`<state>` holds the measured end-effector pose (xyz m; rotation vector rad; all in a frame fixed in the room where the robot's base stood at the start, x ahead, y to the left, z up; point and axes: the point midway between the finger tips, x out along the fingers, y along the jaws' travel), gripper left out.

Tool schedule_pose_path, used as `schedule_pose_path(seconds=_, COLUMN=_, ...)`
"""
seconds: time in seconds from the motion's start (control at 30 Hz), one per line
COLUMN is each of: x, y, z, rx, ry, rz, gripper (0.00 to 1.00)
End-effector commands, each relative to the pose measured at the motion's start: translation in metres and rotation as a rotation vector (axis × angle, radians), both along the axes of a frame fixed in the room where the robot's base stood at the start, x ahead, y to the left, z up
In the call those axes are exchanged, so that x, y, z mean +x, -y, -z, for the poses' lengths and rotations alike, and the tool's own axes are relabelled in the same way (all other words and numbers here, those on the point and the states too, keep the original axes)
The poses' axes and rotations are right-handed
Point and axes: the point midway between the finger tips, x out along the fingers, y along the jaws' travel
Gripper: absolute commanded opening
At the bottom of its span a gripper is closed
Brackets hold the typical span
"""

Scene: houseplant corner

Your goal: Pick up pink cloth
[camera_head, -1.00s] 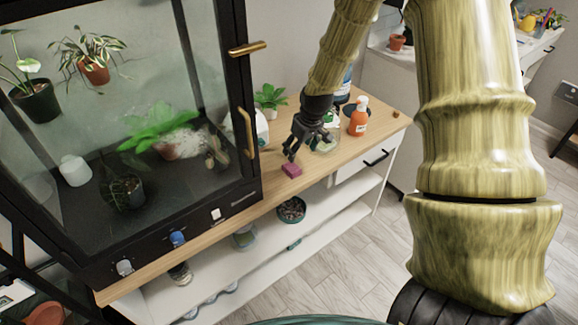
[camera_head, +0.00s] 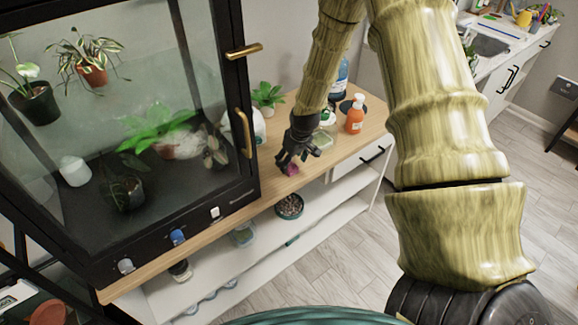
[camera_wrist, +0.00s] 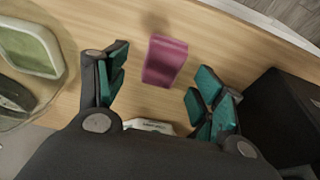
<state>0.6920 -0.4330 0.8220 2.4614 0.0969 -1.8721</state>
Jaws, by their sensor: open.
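The pink cloth (camera_wrist: 165,61) is a small folded magenta piece lying on the wooden tabletop. In the wrist view it lies just ahead of the gap between my fingertips, apart from both. In the head view the pink cloth (camera_head: 291,170) shows at the table's front edge, partly hidden behind my fingers. My gripper (camera_head: 297,157) is above the cloth, pointing down. In the wrist view my gripper (camera_wrist: 160,85) is open with teal pads apart and nothing between them.
A glass plant cabinet (camera_head: 232,190) stands left of the cloth. An orange pump bottle (camera_head: 355,114) and a green-and-white container (camera_wrist: 30,48) stand nearby. A small potted plant (camera_head: 267,97) is behind. A bowl of pebbles (camera_head: 289,206) sits on the shelf below.

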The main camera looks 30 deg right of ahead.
Motion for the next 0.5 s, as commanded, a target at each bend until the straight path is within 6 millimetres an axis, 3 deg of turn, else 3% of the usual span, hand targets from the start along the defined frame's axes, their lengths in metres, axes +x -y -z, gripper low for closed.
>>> schedule_pose_path(seconds=0.23, x=0.005, y=-0.002, z=0.02, rx=0.0, ry=-0.002, rz=0.001, gripper=0.68)
schedule_pose_path(seconds=0.5, x=0.008, y=-0.002, z=0.028, rx=0.0, ry=0.001, rz=0.001, gripper=0.68)
